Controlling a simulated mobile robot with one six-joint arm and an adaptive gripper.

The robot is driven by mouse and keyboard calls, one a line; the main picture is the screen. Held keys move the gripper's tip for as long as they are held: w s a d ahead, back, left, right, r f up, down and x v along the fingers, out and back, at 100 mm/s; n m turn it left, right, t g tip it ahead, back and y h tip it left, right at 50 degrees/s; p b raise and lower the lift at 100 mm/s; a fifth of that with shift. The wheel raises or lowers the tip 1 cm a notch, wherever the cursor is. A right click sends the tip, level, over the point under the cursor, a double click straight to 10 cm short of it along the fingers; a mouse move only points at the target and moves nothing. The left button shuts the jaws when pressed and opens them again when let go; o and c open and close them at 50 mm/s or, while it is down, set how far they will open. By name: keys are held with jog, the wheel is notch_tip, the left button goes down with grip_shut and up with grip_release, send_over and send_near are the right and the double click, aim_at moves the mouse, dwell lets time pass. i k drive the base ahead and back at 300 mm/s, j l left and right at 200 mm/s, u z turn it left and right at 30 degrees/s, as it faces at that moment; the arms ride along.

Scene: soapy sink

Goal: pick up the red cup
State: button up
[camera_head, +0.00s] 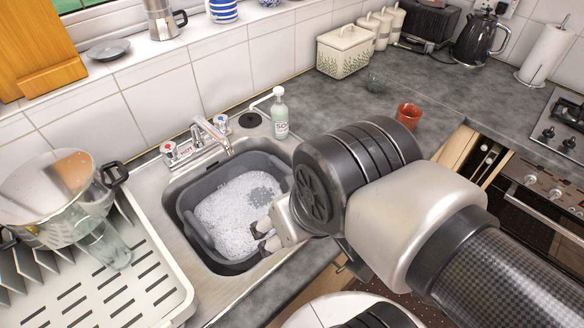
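The red cup (408,115) stands upright on the grey worktop at the right of the middle, near the worktop's front corner. My gripper (263,236) is over the front right part of the sink, well to the left of the cup and apart from it. Its two dark fingertips show a gap between them, so it looks open, and nothing shows between them. My arm reaches in from the lower right, and its wrist is between the gripper and the cup in the picture.
A grey basin (187,213) of suds sits in the sink below my gripper. A soap bottle (280,114) and the tap (212,132) stand behind it. A drying rack (168,300) with a pan stands left. Worktop around the cup is mostly clear.

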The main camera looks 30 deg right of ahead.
aim_at(410, 115)
jog(key=l, duration=0.55)
jog(key=i+l, duration=0.15)
jog(key=l, duration=0.9)
jog(key=i+l+z, duration=0.1)
jog(key=l, duration=0.45)
jog(key=i+l, duration=0.15)
jog(key=l, duration=0.4)
